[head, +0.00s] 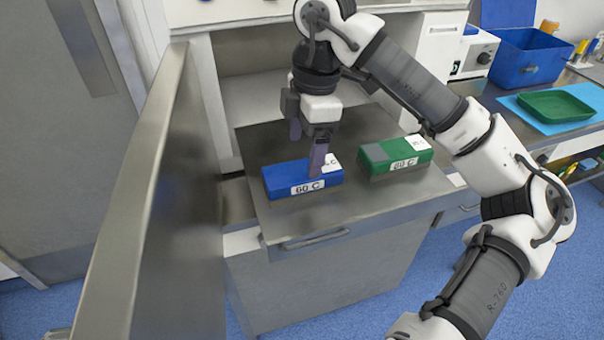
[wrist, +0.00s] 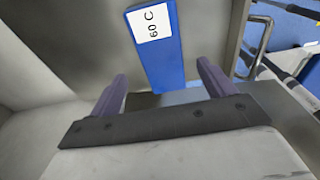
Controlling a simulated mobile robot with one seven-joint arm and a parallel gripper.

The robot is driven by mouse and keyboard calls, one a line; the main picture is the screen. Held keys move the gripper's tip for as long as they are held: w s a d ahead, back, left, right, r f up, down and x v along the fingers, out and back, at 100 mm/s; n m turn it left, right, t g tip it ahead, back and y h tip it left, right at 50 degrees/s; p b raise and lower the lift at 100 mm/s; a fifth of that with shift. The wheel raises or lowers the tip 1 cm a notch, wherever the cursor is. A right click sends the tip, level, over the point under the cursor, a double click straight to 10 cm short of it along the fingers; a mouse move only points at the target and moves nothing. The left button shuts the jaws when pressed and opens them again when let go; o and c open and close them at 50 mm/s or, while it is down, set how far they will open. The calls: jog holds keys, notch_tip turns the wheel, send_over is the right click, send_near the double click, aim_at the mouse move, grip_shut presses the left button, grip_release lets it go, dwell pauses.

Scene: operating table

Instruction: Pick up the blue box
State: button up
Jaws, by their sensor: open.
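The blue box (head: 280,181) lies flat on the metal drawer top, with a white "60 C" label on its front side. My gripper (head: 308,155) points down at the box, and one finger overlaps its right part in the head view. In the wrist view the blue box (wrist: 163,60) shows beyond and between the two spread purple fingers of my gripper (wrist: 160,92). The fingers are open and nothing is held. I cannot tell how far the fingertips are above the box.
A green box (head: 385,158) labelled "60 C" lies to the right on the same metal top (head: 345,205). A tall metal panel (head: 170,190) stands at the left. A blue bin (head: 530,65) and a green tray (head: 555,106) are on the right bench.

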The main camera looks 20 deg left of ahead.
aim_at(303, 169)
jog(key=shift+s+a+f+p, duration=0.15)
jog(key=shift+f+p, duration=0.35)
jog(key=shift+f, duration=1.1)
jog(key=shift+s+a+f+p, duration=0.15)
jog(key=shift+f+p, duration=0.35)
jog(key=shift+f, duration=1.05)
jog(key=shift+d, duration=0.1)
jog(key=c, duration=1.2)
jog(key=shift+r, duration=0.1)
jog(key=shift+c, duration=0.2)
